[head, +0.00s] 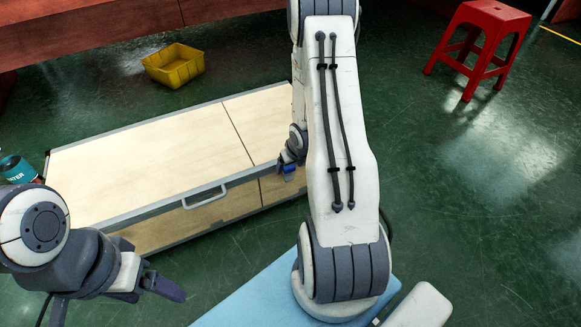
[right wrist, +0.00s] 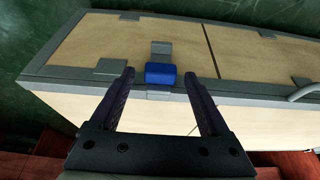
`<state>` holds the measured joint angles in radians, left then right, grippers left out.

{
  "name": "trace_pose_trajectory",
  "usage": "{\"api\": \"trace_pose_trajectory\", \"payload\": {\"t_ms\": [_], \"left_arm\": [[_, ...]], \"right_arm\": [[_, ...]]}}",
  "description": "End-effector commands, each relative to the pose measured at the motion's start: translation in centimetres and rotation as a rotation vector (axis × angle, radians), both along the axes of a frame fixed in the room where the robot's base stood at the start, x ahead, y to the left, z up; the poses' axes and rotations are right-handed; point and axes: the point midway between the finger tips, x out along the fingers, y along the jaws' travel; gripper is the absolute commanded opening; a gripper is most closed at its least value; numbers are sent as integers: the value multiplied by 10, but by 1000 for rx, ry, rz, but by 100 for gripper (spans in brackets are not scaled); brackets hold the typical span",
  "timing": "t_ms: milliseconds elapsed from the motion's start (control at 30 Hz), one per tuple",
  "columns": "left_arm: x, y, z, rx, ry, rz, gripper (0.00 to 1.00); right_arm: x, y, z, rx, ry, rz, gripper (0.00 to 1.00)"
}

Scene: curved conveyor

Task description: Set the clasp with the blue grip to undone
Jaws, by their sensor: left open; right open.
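A pale wooden case (head: 150,160) with grey metal edges lies on the floor with its lid down. The clasp with the blue grip (right wrist: 160,73) sits at the case's edge, with grey metal parts above and below it. In the head view the blue grip (head: 289,172) is small and partly hidden by my right arm. My right gripper (right wrist: 159,76) is open, its fingers on either side of the blue grip in the picture; I cannot tell whether they touch it. My left gripper (head: 112,303) is open and empty at the lower left, away from the clasp.
A grey handle (head: 205,196) stands out from the case's front. A bottle (head: 17,168) is at the case's left end. A yellow bin (head: 175,65) lies behind the case, and a red stool (head: 482,40) stands at the back right.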

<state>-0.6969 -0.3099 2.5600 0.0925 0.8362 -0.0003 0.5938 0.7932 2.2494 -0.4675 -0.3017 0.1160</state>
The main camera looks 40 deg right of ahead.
Motion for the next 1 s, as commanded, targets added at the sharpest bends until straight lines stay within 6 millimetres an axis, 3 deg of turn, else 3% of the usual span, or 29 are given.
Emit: {"api": "trace_pose_trajectory", "payload": {"t_ms": [133,167,333,367,1000], "left_arm": [[0,0,0,0,0,0,80],[0,0,0,0,0,0,80],[0,0,0,0,0,0,80],[0,0,0,0,0,0,80],[0,0,0,0,0,0,80]], "right_arm": [[0,0,1,0,0,0,80],[0,0,1,0,0,0,72],[0,0,1,0,0,0,7],[0,0,1,0,0,0,0],[0,0,1,0,0,0,0]]}}
